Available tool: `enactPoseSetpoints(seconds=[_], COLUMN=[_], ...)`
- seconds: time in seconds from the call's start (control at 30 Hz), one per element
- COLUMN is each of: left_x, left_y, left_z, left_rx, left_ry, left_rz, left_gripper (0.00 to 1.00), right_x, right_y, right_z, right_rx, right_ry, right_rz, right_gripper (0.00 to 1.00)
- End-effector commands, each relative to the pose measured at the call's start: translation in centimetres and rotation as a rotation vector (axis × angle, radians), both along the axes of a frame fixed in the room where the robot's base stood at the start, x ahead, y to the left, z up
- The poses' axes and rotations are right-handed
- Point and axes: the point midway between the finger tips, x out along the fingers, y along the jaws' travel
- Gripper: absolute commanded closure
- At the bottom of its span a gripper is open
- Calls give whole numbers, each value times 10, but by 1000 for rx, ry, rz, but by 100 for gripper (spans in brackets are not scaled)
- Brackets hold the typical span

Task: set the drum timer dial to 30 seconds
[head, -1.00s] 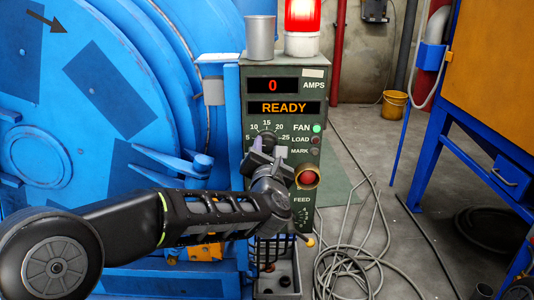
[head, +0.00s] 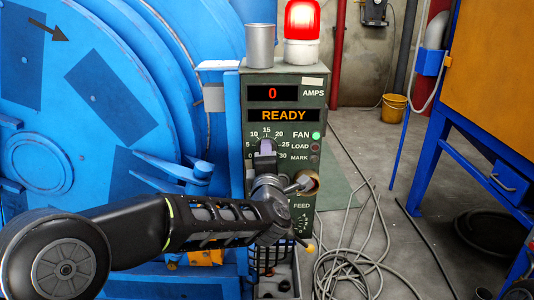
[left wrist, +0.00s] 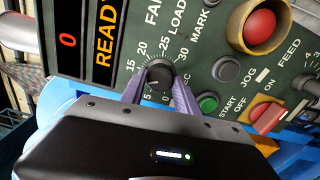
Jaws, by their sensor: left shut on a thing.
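The timer dial (left wrist: 160,72) is a dark round knob on the green control panel (left wrist: 222,45), ringed by numbers up to 30. My left gripper (left wrist: 160,82) has its two purple-grey fingers on either side of the knob and is shut on it. In the head view my left gripper (head: 265,150) covers most of the dial, below the 15 mark. Which number the dial points to cannot be told. The display (head: 283,116) reads READY, and the amps display (head: 273,93) reads 0. My right gripper is not in view.
A red button (left wrist: 259,22), a green start button (left wrist: 207,102), a black button (left wrist: 226,69) and a red switch (left wrist: 266,116) sit near the dial. The big blue drum (head: 90,90) stands left of the panel. Cables (head: 350,262) lie on the floor.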

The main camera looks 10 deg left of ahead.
Motion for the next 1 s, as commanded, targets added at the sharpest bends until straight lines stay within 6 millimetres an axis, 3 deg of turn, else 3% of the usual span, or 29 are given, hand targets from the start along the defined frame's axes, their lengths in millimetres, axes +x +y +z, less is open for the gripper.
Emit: enactPoseSetpoints(seconds=[1.0], left_x=[0], left_y=[-2], left_z=[1], left_rx=[935], left_ry=[241], left_rz=[-5], left_gripper=[100], right_x=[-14], right_y=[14], right_z=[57], right_rx=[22], right_ry=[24], right_rz=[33], right_gripper=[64])
